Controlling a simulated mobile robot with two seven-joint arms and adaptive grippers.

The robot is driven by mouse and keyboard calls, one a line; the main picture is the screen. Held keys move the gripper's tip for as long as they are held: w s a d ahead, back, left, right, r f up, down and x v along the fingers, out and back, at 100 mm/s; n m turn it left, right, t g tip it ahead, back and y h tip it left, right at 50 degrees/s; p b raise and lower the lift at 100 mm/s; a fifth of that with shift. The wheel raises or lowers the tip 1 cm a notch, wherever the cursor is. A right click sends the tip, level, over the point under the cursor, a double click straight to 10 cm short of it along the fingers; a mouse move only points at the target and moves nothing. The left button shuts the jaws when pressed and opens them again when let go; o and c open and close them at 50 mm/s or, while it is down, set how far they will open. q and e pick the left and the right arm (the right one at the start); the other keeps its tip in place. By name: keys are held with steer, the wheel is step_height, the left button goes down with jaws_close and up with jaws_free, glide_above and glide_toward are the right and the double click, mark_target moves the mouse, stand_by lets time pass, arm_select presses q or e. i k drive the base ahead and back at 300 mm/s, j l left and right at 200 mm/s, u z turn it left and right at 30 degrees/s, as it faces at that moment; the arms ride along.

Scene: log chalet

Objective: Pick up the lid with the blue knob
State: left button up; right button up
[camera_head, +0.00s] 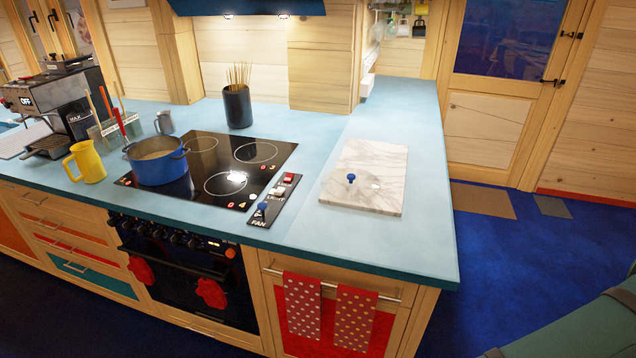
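The lid (362,185) lies flat on a white marble board (388,160) on the right part of the counter. Its small round blue knob stands up from it; the rest of the lid looks clear and is hard to make out against the marble. A blue pot (158,166) stands open on the left of the black cooktop. Neither gripper shows in this view. A greenish part, apparently of my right arm, enters at the lower right, away from the lid.
The blue counter (395,110) is clear around the board. Left of it are the cooktop (225,160) and a switch panel (270,205). A yellow jug (88,163), a coffee machine (60,105) and a dark holder of sticks (238,107) stand farther off. Towels (303,305) hang in front.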

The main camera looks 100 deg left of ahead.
mark_target(346, 184)
steer(key=u, duration=1.6)
